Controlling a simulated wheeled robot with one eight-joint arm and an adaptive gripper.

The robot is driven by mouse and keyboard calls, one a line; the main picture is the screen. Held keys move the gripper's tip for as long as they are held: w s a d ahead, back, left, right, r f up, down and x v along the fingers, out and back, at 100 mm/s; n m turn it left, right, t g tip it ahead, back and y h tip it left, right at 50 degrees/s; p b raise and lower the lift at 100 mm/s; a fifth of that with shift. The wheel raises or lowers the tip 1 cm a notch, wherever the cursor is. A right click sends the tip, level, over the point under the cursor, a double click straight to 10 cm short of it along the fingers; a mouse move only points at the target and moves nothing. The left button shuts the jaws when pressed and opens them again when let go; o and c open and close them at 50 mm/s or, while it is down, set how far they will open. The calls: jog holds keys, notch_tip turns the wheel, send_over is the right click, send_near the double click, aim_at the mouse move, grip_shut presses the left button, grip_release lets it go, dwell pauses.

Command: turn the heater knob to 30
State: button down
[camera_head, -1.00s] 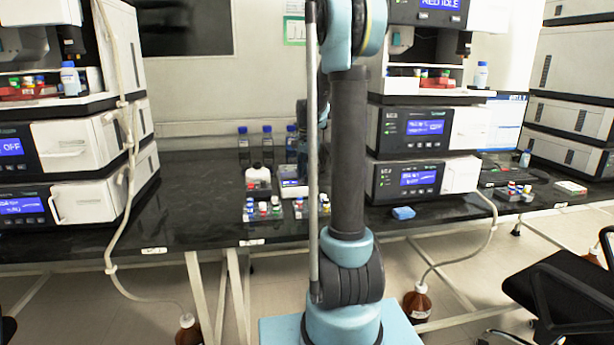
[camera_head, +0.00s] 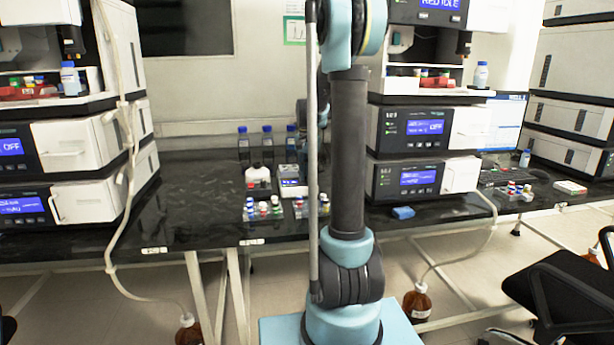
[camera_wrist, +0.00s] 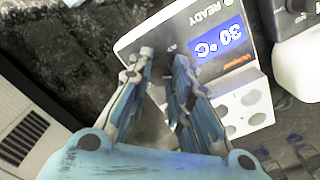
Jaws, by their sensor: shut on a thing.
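The heater (camera_wrist: 236,90) is a white block with a grey front panel, round wells, and a lit blue display (camera_wrist: 217,42) that appears upside down and reads 30 °C, with READY beside it. In the head view the heater (camera_head: 291,186) stands on the black bench, partly behind my arm. My gripper (camera_wrist: 161,62) reaches the panel beside the display, its two fingers apart and shut on the knob. The knob itself is mostly hidden between the fingers, so its pointer cannot be read.
Blue-capped bottles (camera_head: 267,145) stand behind. Instrument stacks (camera_head: 415,155) flank both sides. Open bench lies to the left.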

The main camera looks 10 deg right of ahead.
jog(key=c, duration=1.4)
grip_release()
jog(key=shift+w, duration=0.1)
jog(key=shift+c, duration=0.2)
jog(key=shift+r, duration=0.1)
notch_tip(320, 180, up, 12)
